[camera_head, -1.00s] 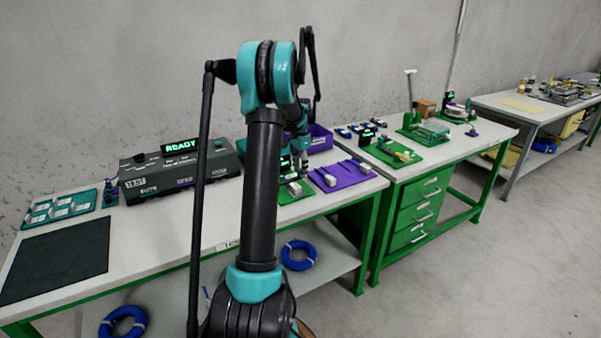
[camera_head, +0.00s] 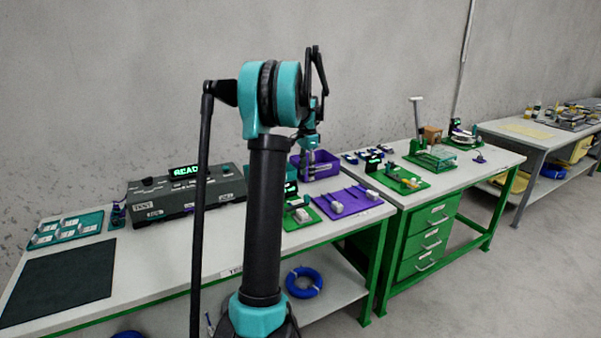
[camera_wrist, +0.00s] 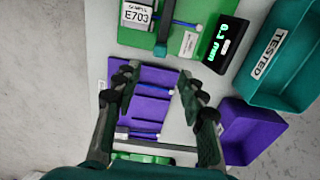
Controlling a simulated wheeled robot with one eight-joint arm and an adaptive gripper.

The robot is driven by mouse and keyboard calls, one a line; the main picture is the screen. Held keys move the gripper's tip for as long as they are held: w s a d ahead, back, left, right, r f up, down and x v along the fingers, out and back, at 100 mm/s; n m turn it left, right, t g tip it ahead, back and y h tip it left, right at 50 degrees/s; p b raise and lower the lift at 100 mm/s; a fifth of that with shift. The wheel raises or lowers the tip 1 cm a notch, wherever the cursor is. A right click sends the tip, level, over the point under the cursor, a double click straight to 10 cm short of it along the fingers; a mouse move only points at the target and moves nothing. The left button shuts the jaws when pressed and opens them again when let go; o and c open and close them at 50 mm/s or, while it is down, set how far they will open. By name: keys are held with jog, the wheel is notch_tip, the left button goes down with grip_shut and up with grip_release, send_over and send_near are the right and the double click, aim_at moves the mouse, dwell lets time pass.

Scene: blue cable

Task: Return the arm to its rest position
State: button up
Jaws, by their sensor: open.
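My arm rises in the middle of the head view, its forearm folded over at the top. My gripper (camera_head: 308,172) hangs above the first workbench (camera_head: 215,262), near the purple mat and purple bin. In the wrist view my gripper (camera_wrist: 154,92) is open, its two dark fingers apart with nothing between them. Below and beyond the fingers lies the purple mat (camera_wrist: 150,106), with blue cable pieces on it. In the head view the mat (camera_head: 345,203) carries small pale blocks.
A purple bin (camera_wrist: 250,130) and a teal bin (camera_wrist: 283,55) marked TESTED stand right of the gripper in the wrist view. A green fixture with a lit display (camera_wrist: 221,42) is nearby. The READY tester (camera_head: 180,192) stands at left. A second bench (camera_head: 455,172) stands at right.

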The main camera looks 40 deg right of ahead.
jog(key=w+a+f+n+t, duration=0.15)
jog(key=a+n, duration=0.35)
jog(key=a, duration=0.9)
jog(key=a+f+n, duration=0.2)
jog(key=a+n, duration=0.3)
jog(key=a, duration=1)
jog(key=s+a+f+n+t, duration=0.1)
jog(key=s+a+f+n, duration=0.4)
jog(key=s+a, duration=0.3)
jog(key=s+a+f+n+t, duration=0.1)
jog(key=s+a+f+n, duration=0.4)
jog(key=a, duration=1)
jog(key=s, duration=0.3)
jog(key=shift+s+n+t, duration=0.35)
jog(key=shift+s+n, duration=0.05)
